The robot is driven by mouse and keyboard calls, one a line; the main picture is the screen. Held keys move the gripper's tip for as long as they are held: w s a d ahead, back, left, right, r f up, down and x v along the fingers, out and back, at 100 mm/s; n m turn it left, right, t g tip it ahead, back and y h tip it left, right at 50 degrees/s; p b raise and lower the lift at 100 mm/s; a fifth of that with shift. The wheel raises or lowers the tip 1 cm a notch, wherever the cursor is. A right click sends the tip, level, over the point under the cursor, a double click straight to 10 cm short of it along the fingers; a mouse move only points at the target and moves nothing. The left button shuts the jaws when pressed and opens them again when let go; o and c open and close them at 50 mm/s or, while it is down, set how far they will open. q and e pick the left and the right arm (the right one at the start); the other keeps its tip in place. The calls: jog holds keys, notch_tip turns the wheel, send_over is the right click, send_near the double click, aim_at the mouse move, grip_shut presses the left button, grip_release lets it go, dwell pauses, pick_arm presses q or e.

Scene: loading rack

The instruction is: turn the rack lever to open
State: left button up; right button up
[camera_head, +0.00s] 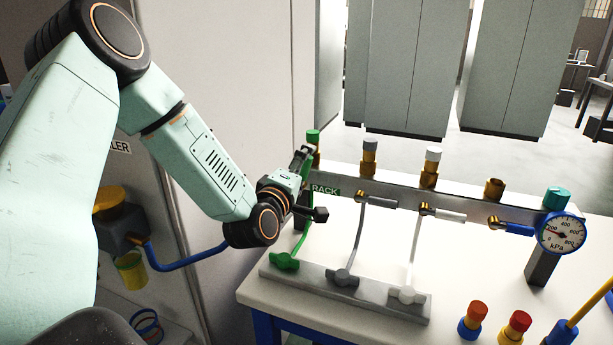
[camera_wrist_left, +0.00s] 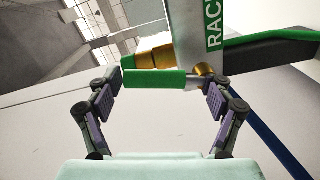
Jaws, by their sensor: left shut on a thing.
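The rack lever (camera_wrist_left: 155,79) is a green handle on a brass valve stem beside the green RACK label (camera_wrist_left: 213,25). In the left wrist view it lies crosswise between the fingers of my left gripper (camera_wrist_left: 160,92), which is shut on it. In the head view my left gripper (camera_head: 311,185) is at the left end of the grey manifold bar (camera_head: 400,190), by the RACK label (camera_head: 325,189); it hides the lever there. My right gripper is in neither view.
Grey (camera_head: 378,201), white (camera_head: 448,215) and blue (camera_head: 517,230) levers line the bar to the right, with a pressure gauge (camera_head: 562,234) at its end. A green hose (camera_head: 304,238) hangs close below my gripper. Red-capped fittings (camera_head: 516,325) stand at the front right.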

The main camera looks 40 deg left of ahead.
pick_arm(q)
jog(key=shift+a+r+n, duration=0.15)
jog(key=shift+a+n, duration=0.1)
jog(key=shift+n, duration=0.45)
jog(key=shift+b, duration=0.3)
jog(key=o, duration=1.2)
jog(key=shift+w, duration=0.1)
jog(key=shift+s, duration=0.25)
jog(key=v, duration=0.7)
